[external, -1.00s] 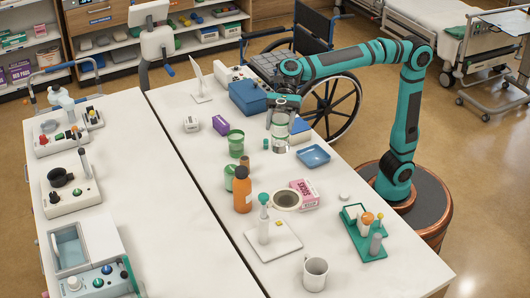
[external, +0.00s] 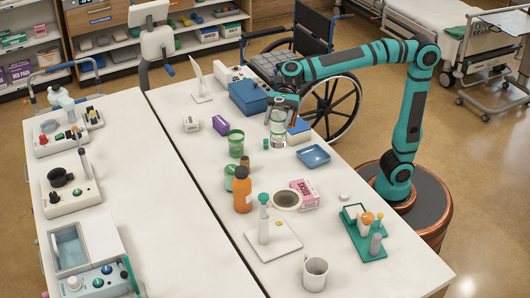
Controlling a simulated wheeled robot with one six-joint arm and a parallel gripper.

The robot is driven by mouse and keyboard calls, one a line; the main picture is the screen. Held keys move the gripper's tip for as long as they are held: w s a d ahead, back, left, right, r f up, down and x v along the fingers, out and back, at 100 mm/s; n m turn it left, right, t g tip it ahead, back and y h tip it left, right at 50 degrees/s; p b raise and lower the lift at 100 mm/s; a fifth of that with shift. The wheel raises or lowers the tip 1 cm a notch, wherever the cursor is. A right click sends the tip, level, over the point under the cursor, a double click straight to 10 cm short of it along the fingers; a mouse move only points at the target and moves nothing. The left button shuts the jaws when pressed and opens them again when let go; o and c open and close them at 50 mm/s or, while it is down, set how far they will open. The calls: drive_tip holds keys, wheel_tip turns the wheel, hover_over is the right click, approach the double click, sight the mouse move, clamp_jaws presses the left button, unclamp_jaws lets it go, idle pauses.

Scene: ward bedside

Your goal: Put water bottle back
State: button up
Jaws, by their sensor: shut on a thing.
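I cannot tell whether the bottle's base touches the table. A blue box (external: 299,132) is just right of the bottle, and a blue tray (external: 313,156) is to its lower right.
A green cup (external: 236,143), an orange bottle (external: 242,192) and a pink box (external: 304,193) stand nearer the camera. A larger blue box (external: 247,97) is behind left. A wheelchair (external: 325,85) stands beyond the table.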

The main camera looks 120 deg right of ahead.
wheel_tip(320, 180, down, 15)
drive_tip(key=shift+f, duration=0.2)
idle(0.8)
drive_tip(key=shift+f, duration=0.15)
drive_tip(key=o, duration=1.2)
drive_tip(key=shift+c, duration=0.2)
drive_tip(key=v, duration=1.2)
